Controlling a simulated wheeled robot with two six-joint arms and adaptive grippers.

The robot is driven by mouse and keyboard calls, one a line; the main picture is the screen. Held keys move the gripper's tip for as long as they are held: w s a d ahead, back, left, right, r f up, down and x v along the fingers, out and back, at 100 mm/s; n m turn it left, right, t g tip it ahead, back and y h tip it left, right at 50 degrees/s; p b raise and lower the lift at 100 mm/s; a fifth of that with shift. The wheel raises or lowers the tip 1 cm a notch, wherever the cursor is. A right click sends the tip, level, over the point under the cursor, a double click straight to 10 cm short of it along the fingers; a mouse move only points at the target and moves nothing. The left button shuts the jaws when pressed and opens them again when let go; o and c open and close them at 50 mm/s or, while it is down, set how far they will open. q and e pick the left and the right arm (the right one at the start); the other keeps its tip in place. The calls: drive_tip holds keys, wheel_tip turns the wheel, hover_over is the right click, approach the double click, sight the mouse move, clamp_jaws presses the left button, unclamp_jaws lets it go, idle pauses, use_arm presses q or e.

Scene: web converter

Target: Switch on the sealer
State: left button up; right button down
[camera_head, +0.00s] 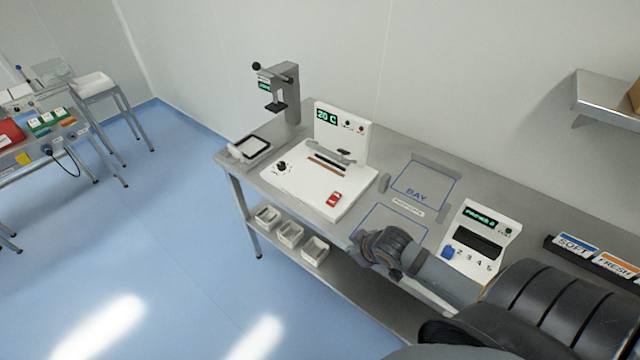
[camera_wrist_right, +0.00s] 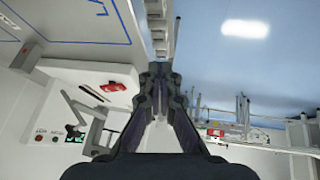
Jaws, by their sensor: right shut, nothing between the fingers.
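The sealer (camera_head: 310,185) is a white machine on the steel bench, with an upright back panel. Its green display (camera_head: 327,117) reads 20 C. A red switch (camera_head: 334,199) sits at the front right of its top, and a black knob (camera_head: 282,166) at the left. My right gripper (camera_head: 362,243) is shut and empty, in front of and to the right of the sealer, apart from it. In the right wrist view, the gripper (camera_wrist_right: 160,72) has its fingers together, and the red switch (camera_wrist_right: 116,86) shows to their left. My left gripper is not in view.
A grey press (camera_head: 290,90) and a small tray (camera_head: 250,149) stand left of the sealer. A marked bay (camera_head: 424,183) and a white counter box (camera_head: 478,235) lie to its right. Several white bins (camera_head: 290,233) sit on the lower shelf. Another bench (camera_head: 50,140) stands far left.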

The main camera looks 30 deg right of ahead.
drive_tip(key=w+d+r+n+t+y, duration=0.1)
drive_tip(key=w+d+r+n+t, duration=0.1)
drive_tip(key=w+d+r, duration=0.7)
drive_tip(key=w, duration=0.3)
drive_tip(key=shift+w+r+t+y, duration=0.2)
drive_tip(key=shift+t+y, duration=0.2)
drive_tip(key=shift+f, duration=0.1)
